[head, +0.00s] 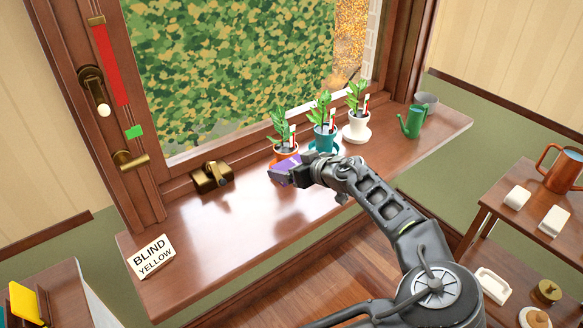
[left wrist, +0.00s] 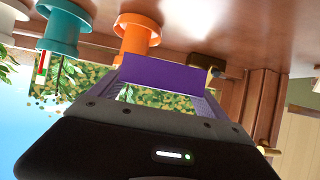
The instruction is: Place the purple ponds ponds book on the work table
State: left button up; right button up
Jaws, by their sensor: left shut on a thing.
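My left gripper (head: 290,173) is shut on a small purple book (head: 283,168) and holds it over the wooden window sill, in front of the orange pot. In the left wrist view the purple book (left wrist: 160,75) spans the gap between the fingers of the left gripper (left wrist: 162,88). Its title cannot be read. I cannot tell which surface is the work table. A wooden table (head: 503,207) stands at the right, and part of another surface (head: 88,290) shows at the lower left. My right gripper is not in view.
The sill (head: 205,255) holds orange, teal and white potted plants, a green watering can (head: 412,121), a brass latch (head: 211,177) and a "BLIND YELLOW" card (head: 151,257). An orange jug (head: 562,168) and white blocks occupy the right table. A yellow item (head: 25,302) is at lower left.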

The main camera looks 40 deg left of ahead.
pick_arm(q)
jog(key=shift+w+d+r+m+t, duration=0.1)
jog(key=shift+d+r+m+t, duration=0.1)
jog(key=shift+r+m+t, duration=0.15)
jog(key=s+d+m+t+h, duration=0.2)
jog(key=d+m+t+h, duration=0.6)
jog(key=d, duration=1.5)
jog(key=m+h, duration=0.3)
jog(key=m, duration=0.3)
jog(key=shift+r+h, duration=0.2)
jog(key=shift+h, duration=0.1)
